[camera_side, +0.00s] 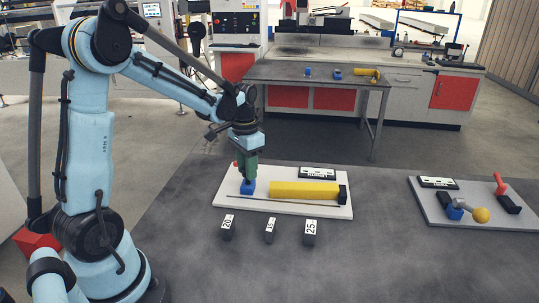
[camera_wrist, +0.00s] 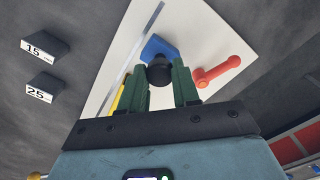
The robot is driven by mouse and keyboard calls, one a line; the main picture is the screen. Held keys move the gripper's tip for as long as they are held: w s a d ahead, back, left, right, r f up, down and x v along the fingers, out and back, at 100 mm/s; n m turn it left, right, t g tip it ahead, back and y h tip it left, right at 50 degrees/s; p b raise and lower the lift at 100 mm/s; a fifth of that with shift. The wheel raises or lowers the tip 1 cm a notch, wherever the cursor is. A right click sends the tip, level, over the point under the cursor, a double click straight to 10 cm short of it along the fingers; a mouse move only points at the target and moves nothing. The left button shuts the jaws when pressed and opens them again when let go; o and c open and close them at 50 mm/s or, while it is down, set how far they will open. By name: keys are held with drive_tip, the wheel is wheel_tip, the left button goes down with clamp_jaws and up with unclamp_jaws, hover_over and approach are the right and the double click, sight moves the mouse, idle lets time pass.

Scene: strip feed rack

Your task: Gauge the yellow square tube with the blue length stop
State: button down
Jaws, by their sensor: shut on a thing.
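The yellow square tube (camera_side: 303,190) lies on a white board (camera_side: 325,209), its right end at a black block (camera_side: 343,194). The blue length stop (camera_side: 248,187) stands on the board left of the tube, with a gap between them in the side view. My gripper (camera_side: 249,172) is above the stop, its green fingers pointing down. In the wrist view my gripper (camera_wrist: 164,78) is shut on the stop's black knob (camera_wrist: 158,72), with the blue body (camera_wrist: 160,46) beyond it. Only a sliver of yellow (camera_wrist: 117,98) shows beside the left finger.
A red handle (camera_wrist: 218,72) lies close to my right finger in the wrist view. A thin dark strip (camera_side: 290,201) runs along the board's front. Blocks marked 20 (camera_side: 228,228), 15 (camera_side: 270,231) and 25 (camera_side: 311,232) stand in front. Another board (camera_side: 440,214) with parts lies right.

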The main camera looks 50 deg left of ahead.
drive_tip(key=s+a, duration=0.3)
drive_tip(key=c, duration=0.8)
unclamp_jaws()
drive_tip(key=shift+r, duration=0.1)
wheel_tip(320, 180, up, 12)
drive_tip(key=shift+d, duration=0.1)
idle(0.8)
